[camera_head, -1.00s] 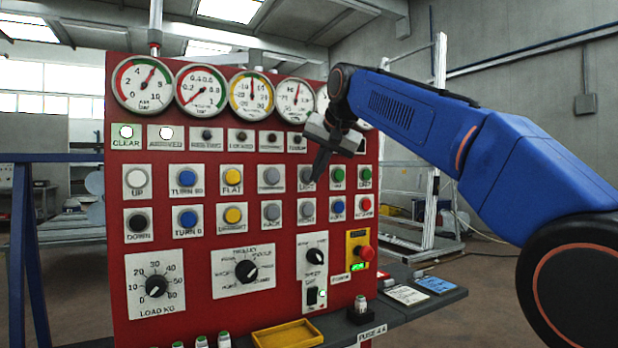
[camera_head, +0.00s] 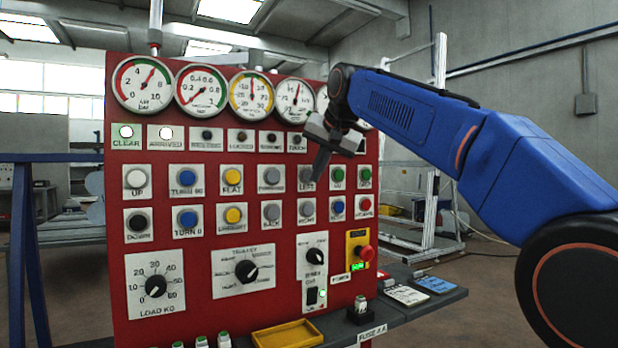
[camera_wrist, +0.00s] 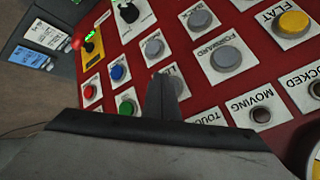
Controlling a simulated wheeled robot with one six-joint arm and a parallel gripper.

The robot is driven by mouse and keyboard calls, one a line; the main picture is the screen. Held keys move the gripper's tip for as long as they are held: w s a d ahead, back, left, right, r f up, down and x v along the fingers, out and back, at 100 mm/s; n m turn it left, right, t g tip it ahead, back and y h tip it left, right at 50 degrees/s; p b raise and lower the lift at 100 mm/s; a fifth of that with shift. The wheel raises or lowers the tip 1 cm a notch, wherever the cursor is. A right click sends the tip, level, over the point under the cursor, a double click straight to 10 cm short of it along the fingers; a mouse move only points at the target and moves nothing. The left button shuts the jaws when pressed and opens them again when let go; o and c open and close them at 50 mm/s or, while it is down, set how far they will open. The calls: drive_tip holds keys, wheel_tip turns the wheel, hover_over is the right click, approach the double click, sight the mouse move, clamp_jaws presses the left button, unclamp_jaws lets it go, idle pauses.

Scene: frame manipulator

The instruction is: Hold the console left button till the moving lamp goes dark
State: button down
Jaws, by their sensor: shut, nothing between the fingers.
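The red console (camera_head: 200,270) fills the left and middle of the head view. The grey LEFT button (camera_head: 306,174) is in its upper button row. My gripper (camera_head: 318,178) is shut and empty, its tip at this button from the right. In the wrist view my gripper (camera_wrist: 161,78) covers part of the LEFT button (camera_wrist: 180,88); whether it presses cannot be told. The moving lamp (camera_head: 271,138) looks dark; it also looks dark in the wrist view (camera_wrist: 261,115).
The clear lamp (camera_head: 126,132) and the arrived lamp (camera_head: 166,133) are lit white. The grey forward button (camera_wrist: 225,59) is close to my gripper. A red mushroom button (camera_head: 364,253) is at lower right. A yellow tray (camera_head: 287,336) lies on the ledge.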

drive_tip(key=shift+w+a, duration=0.15)
drive_tip(key=shift+w, duration=0.05)
drive_tip(key=shift+w+a, duration=0.1)
drive_tip(key=shift+w, duration=0.05)
drive_tip(key=shift+w+a, duration=0.25)
drive_tip(key=shift+w, duration=0.1)
idle(2.4)
idle(1.9)
drive_tip(key=shift+s+d, duration=0.45)
drive_tip(key=shift+s, duration=0.25)
drive_tip(key=s+d, duration=0.1)
drive_tip(key=s, duration=0.1)
drive_tip(key=s+d, duration=0.2)
idle(0.4)
idle(0.3)
